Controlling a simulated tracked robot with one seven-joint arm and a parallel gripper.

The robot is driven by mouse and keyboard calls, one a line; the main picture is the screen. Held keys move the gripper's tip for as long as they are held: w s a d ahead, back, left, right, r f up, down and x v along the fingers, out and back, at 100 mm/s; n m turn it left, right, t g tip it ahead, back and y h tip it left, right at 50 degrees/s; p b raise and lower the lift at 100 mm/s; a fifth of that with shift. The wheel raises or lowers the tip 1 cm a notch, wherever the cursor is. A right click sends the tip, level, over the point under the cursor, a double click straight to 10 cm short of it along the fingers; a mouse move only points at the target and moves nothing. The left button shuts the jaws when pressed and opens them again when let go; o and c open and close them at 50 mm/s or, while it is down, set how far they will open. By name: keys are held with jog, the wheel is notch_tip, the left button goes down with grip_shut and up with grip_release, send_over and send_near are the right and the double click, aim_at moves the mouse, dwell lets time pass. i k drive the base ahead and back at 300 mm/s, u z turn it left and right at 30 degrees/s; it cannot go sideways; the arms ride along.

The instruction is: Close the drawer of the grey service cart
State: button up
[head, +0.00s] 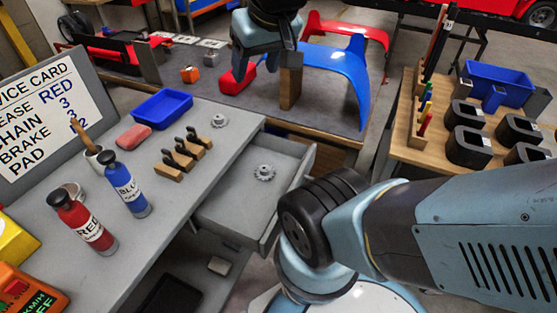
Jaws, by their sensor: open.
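The grey service cart (235,140) stands at the left, with its top crowded. Its grey drawer (230,208) is pulled out toward the right, with a gap between its front panel and the cart body. A small grey toothed disc (263,173) lies inside. My arm's dark and light-blue links hide the near right part of the drawer front. My gripper (262,62) is at the top of the head view, jaws open, pointing down. It appears beyond the drawer, over the rear bench, and is not touching the drawer.
A wooden block (290,84) and blue fairing (345,75) are by my gripper. A wooden table (398,155) with black holders stands right.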

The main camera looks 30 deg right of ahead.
aim_at(241, 208)
jog(key=k, duration=1.1)
jog(key=u, duration=0.6)
jog(key=i, duration=0.65)
jog(key=z, duration=0.2)
